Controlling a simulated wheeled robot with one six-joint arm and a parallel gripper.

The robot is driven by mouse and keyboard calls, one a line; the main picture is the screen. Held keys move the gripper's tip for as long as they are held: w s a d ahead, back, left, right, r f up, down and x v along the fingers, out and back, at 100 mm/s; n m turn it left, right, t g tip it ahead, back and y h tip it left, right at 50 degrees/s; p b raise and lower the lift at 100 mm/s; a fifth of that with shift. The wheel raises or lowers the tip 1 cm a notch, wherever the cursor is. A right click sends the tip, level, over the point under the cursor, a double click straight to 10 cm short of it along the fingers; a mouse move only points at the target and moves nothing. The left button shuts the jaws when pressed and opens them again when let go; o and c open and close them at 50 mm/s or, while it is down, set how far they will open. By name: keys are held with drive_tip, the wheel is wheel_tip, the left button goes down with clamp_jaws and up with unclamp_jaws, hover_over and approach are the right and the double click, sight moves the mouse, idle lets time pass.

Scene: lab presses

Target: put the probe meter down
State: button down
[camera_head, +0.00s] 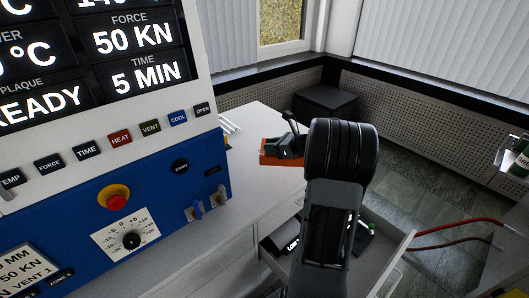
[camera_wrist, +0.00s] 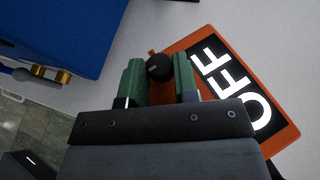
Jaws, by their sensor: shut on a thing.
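The probe meter (camera_wrist: 285,126) is an orange box with a dark display reading OFF and a round black knob. In the wrist view it lies under my gripper (camera_wrist: 158,75), whose green fingers stand on either side of the knob end. The gripper is shut on the meter; the exact contact is partly hidden by the fingers. In the head view the orange meter (camera_head: 268,158) is at the white counter top (camera_head: 259,121), partly covered by my gripper (camera_head: 287,146). I cannot tell whether its underside touches the counter.
A blue and white press (camera_head: 150,180) with buttons and a display stands at left. Below the counter an open drawer (camera_head: 396,262) holds dark items. White rods (camera_head: 230,124) lie on the counter beside the press.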

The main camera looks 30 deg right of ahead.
drive_tip(key=w+f, duration=0.2)
drive_tip(key=w+d+f, duration=0.1)
drive_tip(key=w, duration=0.1)
drive_tip(key=w+d+f, duration=0.1)
drive_tip(key=w+f, duration=0.1)
drive_tip(key=shift+w+f, duration=0.15)
drive_tip(key=shift+f, duration=0.2)
drive_tip(key=shift+w+f, duration=0.5)
drive_tip(key=shift+f, duration=0.15)
drive_tip(key=shift+d+f, duration=0.1)
drive_tip(key=shift+f, duration=1.45)
drive_tip(key=shift+f, duration=0.1)
drive_tip(key=c, duration=0.9)
unclamp_jaws()
drive_tip(key=shift+o, duration=0.2)
